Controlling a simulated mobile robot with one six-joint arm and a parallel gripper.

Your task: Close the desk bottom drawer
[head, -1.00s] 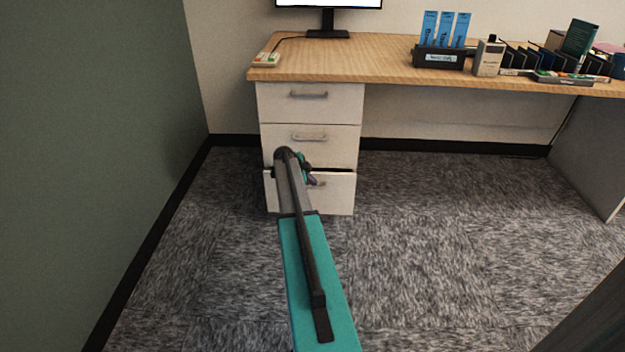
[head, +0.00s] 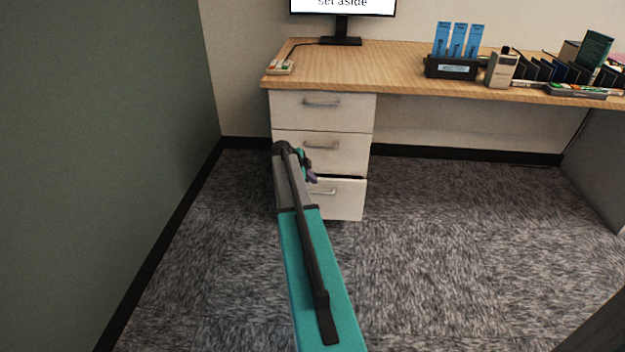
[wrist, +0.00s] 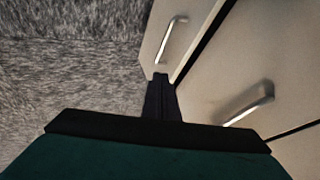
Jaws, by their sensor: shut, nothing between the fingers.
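The desk (head: 420,72) has a white pedestal with three stacked drawers. The bottom drawer (head: 346,206) stands slightly open, with a dark gap along its top edge; my arm hides its left part in the head view. In the wrist view the bottom drawer front (wrist: 190,22) is at the upper middle, with its bar handle (wrist: 172,40). My gripper (wrist: 160,78) is shut and empty, its tips at the near end of that drawer front. Whether they touch it I cannot tell. In the head view my arm mostly hides the gripper.
The middle drawer (head: 345,154) and top drawer (head: 350,112) above look shut. The middle drawer's handle (wrist: 248,104) is close to my gripper's right in the wrist view. A green wall (head: 95,150) stands on the left. Carpet (head: 450,245) is clear to the right.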

